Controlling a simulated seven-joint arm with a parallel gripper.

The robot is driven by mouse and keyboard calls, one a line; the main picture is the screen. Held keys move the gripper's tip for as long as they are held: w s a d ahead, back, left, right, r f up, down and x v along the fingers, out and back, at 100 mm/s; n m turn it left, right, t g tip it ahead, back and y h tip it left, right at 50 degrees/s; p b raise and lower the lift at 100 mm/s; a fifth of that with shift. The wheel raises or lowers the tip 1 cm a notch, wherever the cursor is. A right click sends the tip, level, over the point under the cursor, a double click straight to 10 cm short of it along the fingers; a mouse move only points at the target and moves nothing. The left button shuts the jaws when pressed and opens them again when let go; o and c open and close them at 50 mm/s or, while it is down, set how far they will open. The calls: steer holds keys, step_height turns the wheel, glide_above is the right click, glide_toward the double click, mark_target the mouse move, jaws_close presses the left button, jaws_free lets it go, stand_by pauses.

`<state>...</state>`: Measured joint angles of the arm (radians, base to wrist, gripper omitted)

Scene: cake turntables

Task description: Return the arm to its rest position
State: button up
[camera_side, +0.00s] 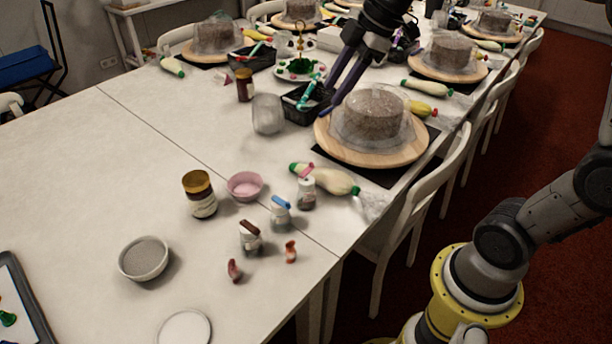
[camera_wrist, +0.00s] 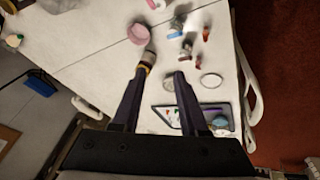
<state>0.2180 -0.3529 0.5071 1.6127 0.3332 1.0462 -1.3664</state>
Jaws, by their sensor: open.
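My gripper (camera_side: 328,100) hangs from the upper middle of the side view, its two dark purple fingers pointing down and left over the table. It is open, with nothing visible between the fingers. In the side view its tips are close to a black container (camera_side: 304,105) and the nearest cake turntable (camera_side: 345,155); height above the table is hard to judge. In the wrist view the gripper (camera_wrist: 160,73) shows its fingers spread apart. The left fingertip overlaps a jar (camera_wrist: 148,58) in that picture; I cannot tell any contact.
A clear-covered cake stands on the nearest turntable. A brown-lidded jar (camera_side: 200,194), pink bowl (camera_side: 245,185), grey bowl (camera_side: 144,258) and small bottles (camera_side: 281,215) stand nearer the camera. A white chair (camera_side: 425,195) lines the right edge. The table's left part is clear.

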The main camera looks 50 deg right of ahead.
steer(key=s+a+r+m+t, duration=0.1)
steer(key=s+a+r+m, duration=0.15)
steer(key=s, duration=0.85)
steer(key=s+f+m+h, duration=0.2)
steer(key=s+f+m, duration=0.5)
steer(key=s+m, duration=0.1)
steer(key=shift+s+d+f+m, duration=0.4)
steer(key=shift+d+m, duration=0.05)
steer(key=shift+m, duration=0.2)
stand_by(0.7)
